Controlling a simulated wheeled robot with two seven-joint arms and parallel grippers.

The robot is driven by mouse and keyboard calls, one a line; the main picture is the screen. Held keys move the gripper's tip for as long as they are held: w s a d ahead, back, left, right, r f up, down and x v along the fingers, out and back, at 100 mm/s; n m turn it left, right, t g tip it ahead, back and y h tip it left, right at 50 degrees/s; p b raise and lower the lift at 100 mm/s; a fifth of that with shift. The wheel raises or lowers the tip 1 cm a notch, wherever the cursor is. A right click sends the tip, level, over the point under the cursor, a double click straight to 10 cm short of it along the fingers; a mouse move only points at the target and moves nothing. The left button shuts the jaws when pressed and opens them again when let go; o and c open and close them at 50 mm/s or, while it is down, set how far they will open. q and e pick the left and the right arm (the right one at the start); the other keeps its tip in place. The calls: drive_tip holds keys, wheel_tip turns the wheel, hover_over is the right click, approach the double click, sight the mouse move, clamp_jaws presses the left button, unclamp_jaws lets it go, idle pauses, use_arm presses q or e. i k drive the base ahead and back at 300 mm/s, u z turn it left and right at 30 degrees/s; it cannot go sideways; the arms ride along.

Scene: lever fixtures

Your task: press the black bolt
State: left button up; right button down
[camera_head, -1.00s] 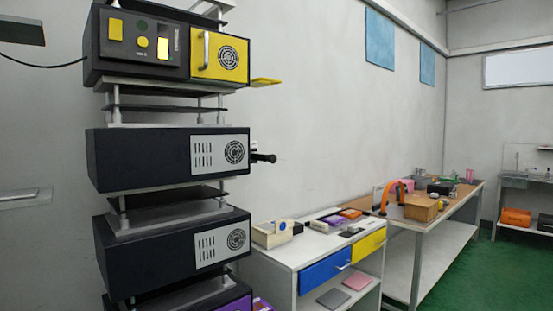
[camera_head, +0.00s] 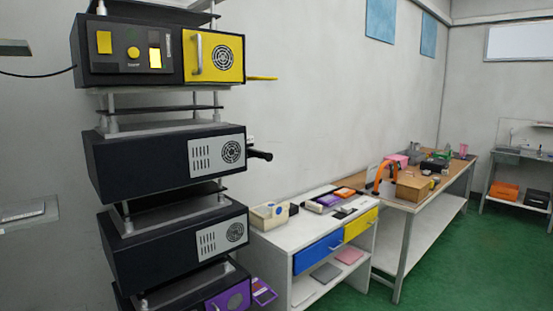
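A short black bolt-like lever (camera_head: 260,154) sticks out to the right from the side of the second dark box (camera_head: 140,165) in the stacked tower at the left. It is the only part I see that fits the black bolt, and its inner end is partly hidden by the box. Neither of my grippers shows in the head view, so nothing of mine is seen touching it.
The tower's top box has a yellow door (camera_head: 213,57) with a handle; a purple-fronted box (camera_head: 230,297) is lowest. A white cabinet (camera_head: 285,238) with blue and yellow drawers stands right of it. A workbench (camera_head: 398,222) is behind. Green floor (camera_head: 455,260) is free at right.

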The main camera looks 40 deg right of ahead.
sight(268, 157)
drive_tip(key=k, duration=1.25)
drive_tip(key=z, duration=0.75)
drive_tip(key=i, duration=1.85)
drive_tip(key=u, duration=0.6)
